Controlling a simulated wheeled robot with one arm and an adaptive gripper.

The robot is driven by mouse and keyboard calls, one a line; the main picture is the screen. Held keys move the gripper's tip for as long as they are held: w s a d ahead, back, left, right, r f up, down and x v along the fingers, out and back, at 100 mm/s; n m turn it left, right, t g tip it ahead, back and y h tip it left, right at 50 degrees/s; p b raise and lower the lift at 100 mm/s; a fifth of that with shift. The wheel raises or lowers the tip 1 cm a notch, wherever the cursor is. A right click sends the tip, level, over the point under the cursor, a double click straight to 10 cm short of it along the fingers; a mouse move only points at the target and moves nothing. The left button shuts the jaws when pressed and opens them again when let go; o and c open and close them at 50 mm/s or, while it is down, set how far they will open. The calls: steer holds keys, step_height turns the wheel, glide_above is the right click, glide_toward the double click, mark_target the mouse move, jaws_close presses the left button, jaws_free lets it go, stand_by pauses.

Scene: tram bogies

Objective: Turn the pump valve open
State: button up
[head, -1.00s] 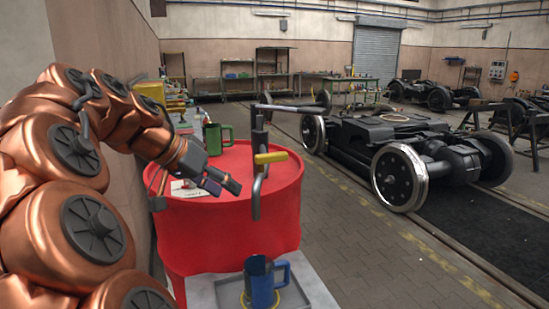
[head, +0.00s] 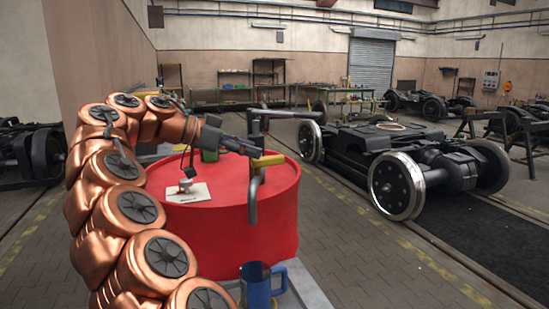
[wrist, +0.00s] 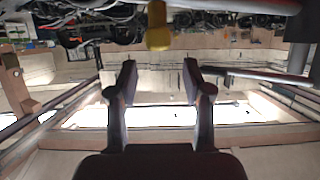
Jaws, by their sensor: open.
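The pump valve has a yellow handle (head: 268,160) that sticks out to the right from the dark pump pipe (head: 253,197), above the red drum (head: 225,215). In the wrist view the yellow handle (wrist: 158,38) is seen nearly end-on, just beyond the fingertips and centred between them. My gripper (head: 246,147) is open and close to the left of the valve. The two fingers show apart and empty in the wrist view (wrist: 160,78). A blue mug (head: 257,290) stands below the pump's spout.
A white card (head: 189,194) with a small object on it lies on the drum top. A green mug (head: 209,155) is behind my wrist. The pump's horizontal bar (head: 287,114) runs above the valve. A bogie (head: 400,160) stands to the right; floor between is clear.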

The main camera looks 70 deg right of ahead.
mark_target(274, 156)
steer(key=shift+p+x, duration=0.45)
steer(key=shift+x, duration=3.25)
steer(key=shift+f, duration=0.1)
steer(key=shift+c, duration=0.2)
jaws_close()
